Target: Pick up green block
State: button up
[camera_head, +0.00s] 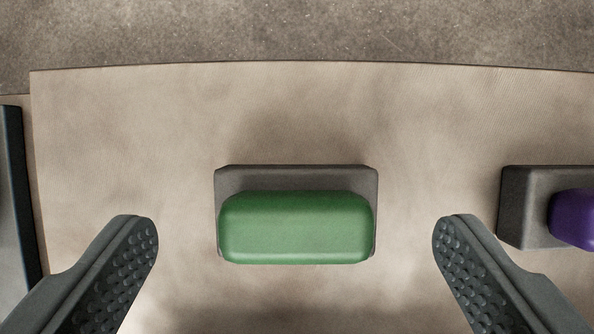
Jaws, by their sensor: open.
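The green block (296,228) is a rounded bar lying lengthwise across the picture, on a dark grey holder (296,178) near the middle of the camera_head view. My gripper (296,226) is open, with one dark, studded finger on each side of the block. Both fingers stand apart from the block, with a clear gap to its left and right ends. Nothing is between the fingertips except the view of the block and its holder. How far the fingertips are above the block cannot be told.
A second grey holder (522,205) with a purple block (575,217) stands to the right, close to my right finger. A dark upright edge (14,200) is at the far left. The tan table (130,130) is bare behind the holders, and grey floor (300,30) lies beyond its edge.

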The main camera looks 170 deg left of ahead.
aim_at(297, 245)
jog(key=shift+x, duration=1.5)
jog(key=c, duration=1.3)
notch_tip(297, 245, up, 10)
jog(key=shift+r, duration=0.1)
jog(key=o, duration=0.4)
jog(key=shift+s, duration=0.1)
jog(key=shift+c, duration=0.3)
